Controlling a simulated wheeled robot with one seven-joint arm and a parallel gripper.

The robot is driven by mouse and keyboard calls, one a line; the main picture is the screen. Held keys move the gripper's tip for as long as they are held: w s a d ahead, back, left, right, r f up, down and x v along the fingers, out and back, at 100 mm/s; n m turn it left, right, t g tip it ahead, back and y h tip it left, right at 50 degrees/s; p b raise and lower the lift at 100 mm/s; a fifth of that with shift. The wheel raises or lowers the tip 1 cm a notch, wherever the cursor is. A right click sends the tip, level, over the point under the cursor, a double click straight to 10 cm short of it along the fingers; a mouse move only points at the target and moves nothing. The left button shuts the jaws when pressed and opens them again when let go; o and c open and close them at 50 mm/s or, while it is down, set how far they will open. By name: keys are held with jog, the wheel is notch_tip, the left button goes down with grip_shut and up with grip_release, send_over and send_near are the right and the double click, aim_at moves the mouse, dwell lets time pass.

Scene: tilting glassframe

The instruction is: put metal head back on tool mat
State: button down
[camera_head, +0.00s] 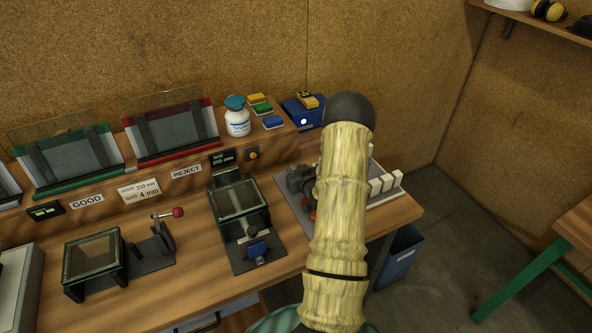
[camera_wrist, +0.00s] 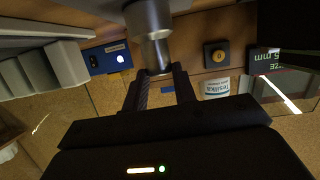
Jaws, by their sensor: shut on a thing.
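The metal head (camera_wrist: 150,22) is a silvery stepped cylinder at the top centre of the wrist view. My gripper (camera_wrist: 160,72) is shut on its narrower end, with one dark finger on each side. Its far end runs out of the picture. In the head view my yellow-sleeved arm hides the gripper and the head. The grey tool mat (camera_head: 285,193) lies at the right end of the bench, partly covered by my arm. A dark tool (camera_head: 300,180) with red-orange parts rests on it.
White blocks (camera_head: 385,183) stand right of my arm; grey-white blocks (camera_wrist: 45,68) show left in the wrist view. A blue box (camera_head: 296,112) and a white jar (camera_head: 237,120) stand on the back ledge. A glass-topped fixture (camera_head: 240,200) is left of the mat.

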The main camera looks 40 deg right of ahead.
jog(key=shift+f, duration=0.1)
jog(key=c, duration=1.1)
grip_release()
jog(key=b+v, duration=0.2)
jog(key=v, duration=1)
jog(key=shift+b, duration=0.3)
